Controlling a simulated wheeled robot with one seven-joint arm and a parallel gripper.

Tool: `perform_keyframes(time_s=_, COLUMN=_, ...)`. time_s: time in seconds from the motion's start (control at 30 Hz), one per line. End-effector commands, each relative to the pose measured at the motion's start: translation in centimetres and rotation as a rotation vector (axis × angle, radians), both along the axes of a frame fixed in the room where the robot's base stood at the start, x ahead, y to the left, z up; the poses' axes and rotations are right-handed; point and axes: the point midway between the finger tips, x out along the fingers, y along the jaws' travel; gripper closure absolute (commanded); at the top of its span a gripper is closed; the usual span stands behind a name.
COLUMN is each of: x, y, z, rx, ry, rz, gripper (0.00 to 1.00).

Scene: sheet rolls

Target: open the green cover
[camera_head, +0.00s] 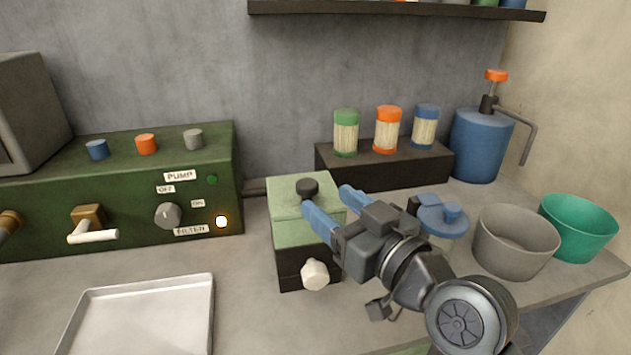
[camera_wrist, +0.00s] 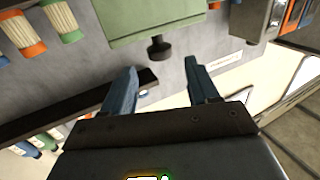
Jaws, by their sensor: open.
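The green cover (camera_head: 285,205) is a pale green lid on a black box (camera_head: 290,265) in the middle of the counter. It looks shut. A black knob (camera_head: 307,187) stands on top of the cover. The cover (camera_wrist: 120,18) and its knob (camera_wrist: 158,50) also show at the top of the wrist view. My gripper (camera_head: 326,197) has blue fingers, spread apart and empty. It is at the right side of the cover, close to the knob. In the wrist view the knob appears just beyond the gap between the fingertips (camera_wrist: 161,70). I cannot tell whether anything touches.
A white knob (camera_head: 315,274) sticks out of the box's front. A blue-lidded jar (camera_head: 443,218), a grey bowl (camera_head: 514,240) and a green bowl (camera_head: 578,227) stand at right. A dark green control panel (camera_head: 120,190) is at left, with a metal tray (camera_head: 140,315) before it.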

Motion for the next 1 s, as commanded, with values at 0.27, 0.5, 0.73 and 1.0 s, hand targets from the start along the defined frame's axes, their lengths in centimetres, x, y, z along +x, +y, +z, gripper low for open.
perform_keyframes(time_s=0.27, x=3.2, y=2.6, z=0.2, rx=0.001, ry=0.0, rz=0.0, gripper=0.41)
perform_keyframes(time_s=0.5, x=5.2, y=4.2, z=0.0, rx=0.002, ry=0.001, rz=-0.001, gripper=0.41)
perform_keyframes(time_s=0.73, x=5.6, y=4.4, z=0.0, rx=0.001, ry=0.0, rz=-0.002, gripper=0.41)
perform_keyframes(time_s=1.0, x=5.5, y=4.4, z=0.0, rx=0.001, ry=0.001, rz=-0.002, gripper=0.55)
